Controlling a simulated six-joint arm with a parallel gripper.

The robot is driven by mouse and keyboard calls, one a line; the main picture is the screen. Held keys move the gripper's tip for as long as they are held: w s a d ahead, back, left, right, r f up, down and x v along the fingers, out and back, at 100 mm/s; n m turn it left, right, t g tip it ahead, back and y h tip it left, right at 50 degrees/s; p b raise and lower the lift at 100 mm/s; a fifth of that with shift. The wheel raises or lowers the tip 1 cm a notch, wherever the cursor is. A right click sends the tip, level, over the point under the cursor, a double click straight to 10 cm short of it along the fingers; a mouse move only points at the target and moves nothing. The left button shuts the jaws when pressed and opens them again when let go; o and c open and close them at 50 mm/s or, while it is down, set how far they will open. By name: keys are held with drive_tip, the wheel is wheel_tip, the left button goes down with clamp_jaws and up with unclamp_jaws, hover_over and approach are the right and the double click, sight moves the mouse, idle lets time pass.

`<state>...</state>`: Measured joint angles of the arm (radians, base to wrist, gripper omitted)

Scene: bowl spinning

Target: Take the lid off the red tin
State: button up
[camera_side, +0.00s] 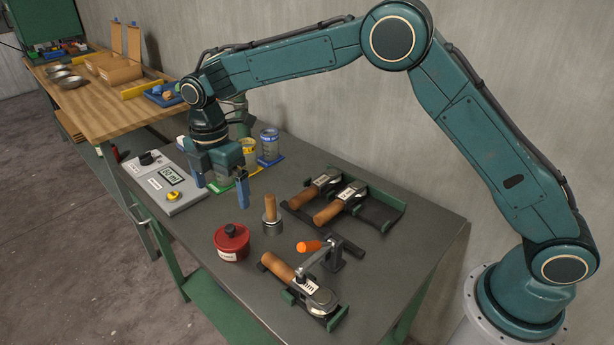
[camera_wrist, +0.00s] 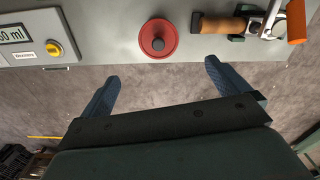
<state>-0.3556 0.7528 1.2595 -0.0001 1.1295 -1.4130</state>
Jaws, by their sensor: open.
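The red tin (camera_side: 229,250) stands upright on the grey table. Its red lid (camera_side: 231,233) with a dark knob is on it. The wrist view shows the lid (camera_wrist: 157,38) from above, with the dark knob near its middle. My gripper (camera_side: 221,194) is open and empty, above the table and up and left of the tin in the side view. In the wrist view my gripper (camera_wrist: 163,82) shows two blue fingers wide apart, and the lid lies beyond the fingertips, not between them.
A wooden-handled metal weight (camera_side: 271,217) stands close to the tin. A wooden-handled tool (camera_side: 290,275) in a green holder and an orange-handled clamp (camera_side: 325,252) lie right of it. A control box (camera_side: 169,184) with a display stands left. Jars (camera_side: 269,147) stand behind my gripper.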

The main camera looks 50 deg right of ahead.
sight(228, 228)
wheel_tip(228, 228, down, 7)
drive_tip(key=shift+f, duration=0.2)
idle(0.3)
drive_tip(key=shift+w+f, duration=0.1)
drive_tip(key=shift+f, duration=2.5)
drive_tip(key=c, duration=1)
